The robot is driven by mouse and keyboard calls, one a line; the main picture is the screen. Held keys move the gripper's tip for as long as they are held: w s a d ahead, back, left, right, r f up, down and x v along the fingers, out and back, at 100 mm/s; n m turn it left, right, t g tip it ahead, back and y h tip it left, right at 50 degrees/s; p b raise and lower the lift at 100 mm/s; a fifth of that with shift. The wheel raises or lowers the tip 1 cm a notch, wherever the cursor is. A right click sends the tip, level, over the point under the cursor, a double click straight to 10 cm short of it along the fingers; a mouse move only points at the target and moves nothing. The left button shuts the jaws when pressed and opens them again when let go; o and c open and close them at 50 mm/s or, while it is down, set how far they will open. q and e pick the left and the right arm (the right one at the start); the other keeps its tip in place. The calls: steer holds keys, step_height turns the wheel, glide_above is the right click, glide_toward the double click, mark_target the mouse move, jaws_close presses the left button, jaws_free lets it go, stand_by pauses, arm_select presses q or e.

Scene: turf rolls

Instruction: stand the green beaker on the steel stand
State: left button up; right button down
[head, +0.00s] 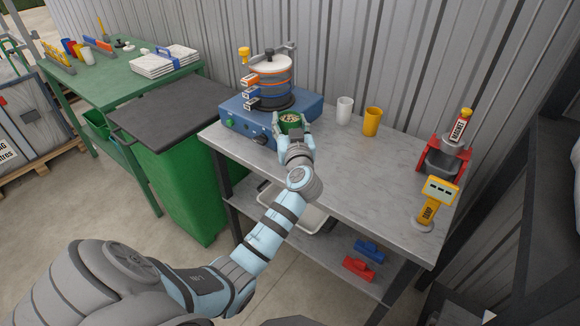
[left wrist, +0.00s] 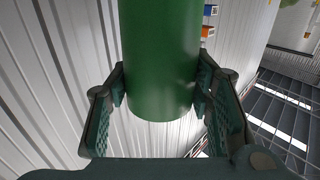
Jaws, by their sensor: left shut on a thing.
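The green beaker (head: 291,118) is at the front right of the blue machine, with pale grains showing in its open top. It looks upright. My left gripper (head: 293,136) is shut on it from the front. In the left wrist view the green beaker (left wrist: 158,60) fills the space between the two dark fingers, which touch its sides. I cannot tell whether its base is clear of the surface below. A grey steel-topped bench (head: 360,165) stands under and around it; I cannot make out a separate steel stand. My right gripper is not in view.
The blue machine (head: 238,122) carries a stack of sieves (head: 270,90) close to my gripper. A white cup (head: 344,110) and a yellow cup (head: 372,122) stand to the right. A red press (head: 440,165) and a yellow soap unit (head: 432,205) stand further right. The bench middle is clear.

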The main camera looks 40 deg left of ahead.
arm_select(q)
step_height(320, 180, down, 13)
steer(key=b, duration=0.3)
steer(key=shift+r+b, duration=0.1)
steer(key=shift+b, duration=0.3)
steer(key=shift+r, duration=0.1)
steer(key=o, duration=1.3)
